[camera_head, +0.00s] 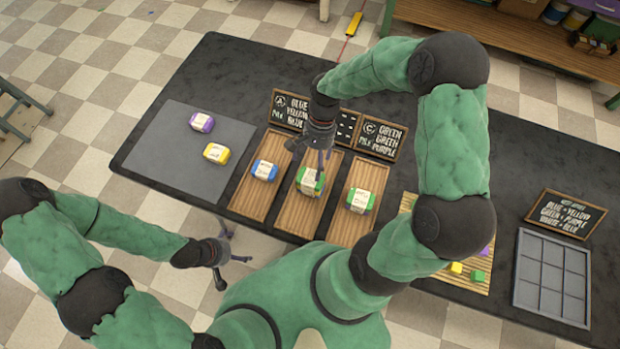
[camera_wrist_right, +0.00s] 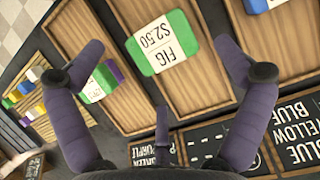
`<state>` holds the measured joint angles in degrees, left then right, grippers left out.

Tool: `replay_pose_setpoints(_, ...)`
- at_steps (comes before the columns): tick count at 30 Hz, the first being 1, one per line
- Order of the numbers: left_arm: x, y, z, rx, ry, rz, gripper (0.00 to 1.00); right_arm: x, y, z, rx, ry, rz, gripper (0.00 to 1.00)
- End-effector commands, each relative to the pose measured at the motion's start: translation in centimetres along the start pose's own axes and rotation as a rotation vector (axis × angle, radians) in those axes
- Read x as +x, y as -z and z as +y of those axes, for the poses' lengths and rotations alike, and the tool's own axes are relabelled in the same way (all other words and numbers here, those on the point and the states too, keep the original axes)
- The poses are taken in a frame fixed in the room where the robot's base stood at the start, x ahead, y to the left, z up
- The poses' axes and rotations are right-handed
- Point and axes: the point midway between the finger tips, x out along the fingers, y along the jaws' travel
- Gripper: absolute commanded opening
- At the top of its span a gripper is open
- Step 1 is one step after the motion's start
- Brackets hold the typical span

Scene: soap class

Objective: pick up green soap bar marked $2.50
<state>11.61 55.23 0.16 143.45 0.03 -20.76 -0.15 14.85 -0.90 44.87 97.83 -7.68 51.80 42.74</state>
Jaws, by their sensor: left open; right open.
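A green soap bar with a white label reading "FIG $2.50" (camera_wrist_right: 150,46) lies on the middle wooden tray, in the centre of the right wrist view. In the head view this bar (camera_head: 309,182) lies just below my right gripper (camera_head: 312,156). My right gripper (camera_wrist_right: 161,62) is open and empty, above the tray, its two side fingers spread to either side of the bar in the wrist view. I see no contact. My left gripper (camera_head: 232,258) is open and empty, off the table's near edge.
The right tray holds another green bar (camera_head: 360,201); the left tray holds a blue bar (camera_head: 264,170). Purple (camera_head: 201,122) and yellow (camera_head: 216,153) bars lie on a grey mat (camera_head: 170,165). Chalkboard signs (camera_head: 384,139) stand behind the trays. A grey divided tray (camera_head: 552,277) is at right.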

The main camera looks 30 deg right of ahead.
Motion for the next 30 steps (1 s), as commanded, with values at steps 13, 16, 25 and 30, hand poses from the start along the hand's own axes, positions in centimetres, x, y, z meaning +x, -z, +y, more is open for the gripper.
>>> replay_pose_setpoints(13, 1.7, 0.1, -0.6, 0.000, 0.000, 0.001, 1.00, 4.6, 0.3, 0.0, 0.000, -0.002, -0.001, 1.00)
replay_pose_setpoints(16, 1.9, 0.1, -0.7, 0.000, 0.000, 0.001, 1.00, 5.3, 0.3, -0.1, 0.000, -0.001, 0.000, 1.00)
replay_pose_setpoints(25, 1.8, 0.1, -0.6, 0.000, 0.000, 0.001, 1.00, 5.3, 0.3, -0.1, -0.001, 0.000, 0.001, 0.77)
replay_pose_setpoints(30, 1.8, 0.1, -0.6, 0.000, 0.000, 0.001, 1.00, 5.3, 0.3, -0.1, -0.001, 0.000, 0.001, 0.34)
